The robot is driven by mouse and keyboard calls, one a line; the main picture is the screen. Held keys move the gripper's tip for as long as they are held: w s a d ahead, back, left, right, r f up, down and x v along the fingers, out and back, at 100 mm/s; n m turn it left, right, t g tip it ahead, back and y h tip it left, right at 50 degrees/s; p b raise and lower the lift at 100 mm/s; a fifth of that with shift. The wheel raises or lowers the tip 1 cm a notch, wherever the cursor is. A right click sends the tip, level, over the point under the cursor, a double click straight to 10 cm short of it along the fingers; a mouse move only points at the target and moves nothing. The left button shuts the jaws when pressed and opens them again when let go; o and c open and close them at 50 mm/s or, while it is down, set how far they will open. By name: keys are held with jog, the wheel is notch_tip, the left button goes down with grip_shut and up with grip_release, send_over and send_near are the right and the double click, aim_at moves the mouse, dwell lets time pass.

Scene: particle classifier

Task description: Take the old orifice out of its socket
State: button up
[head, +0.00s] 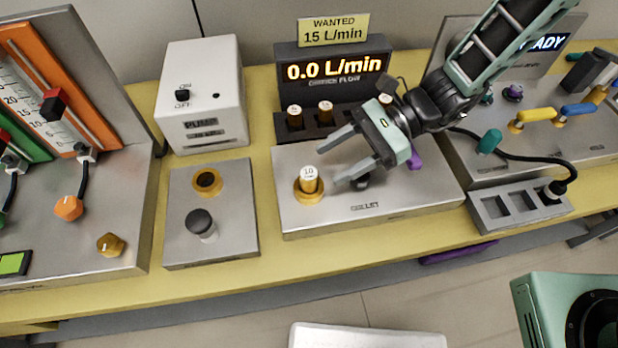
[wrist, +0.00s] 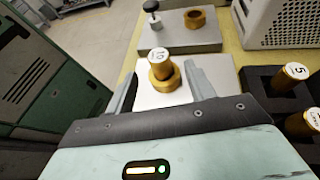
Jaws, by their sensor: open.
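The old orifice (head: 308,179) is a small white-and-brass cylinder labelled 10. It stands upright in a brass socket (head: 309,194) on the left part of the grey inlet block (head: 400,204). In the wrist view the orifice (wrist: 159,62) and its brass hex socket (wrist: 165,79) lie between my two fingers. My gripper (head: 328,163) is open and reaches in from the right. In the head view its fingertips point left, just short of the orifice. I see no contact.
A dark rack (head: 345,128) holding more orifices stands behind the block, below the flow display (head: 334,68). A plate with a black knob (head: 201,223) and a brass ring (head: 207,182) lies left. The white pump box (head: 203,92) is behind it. A grey tray (head: 521,207) sits right.

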aim_at(308, 173)
jog(key=shift+p+x, duration=0.6)
jog(key=shift+x, duration=2.45)
jog(key=shift+r, duration=0.15)
jog(key=c, duration=1.1)
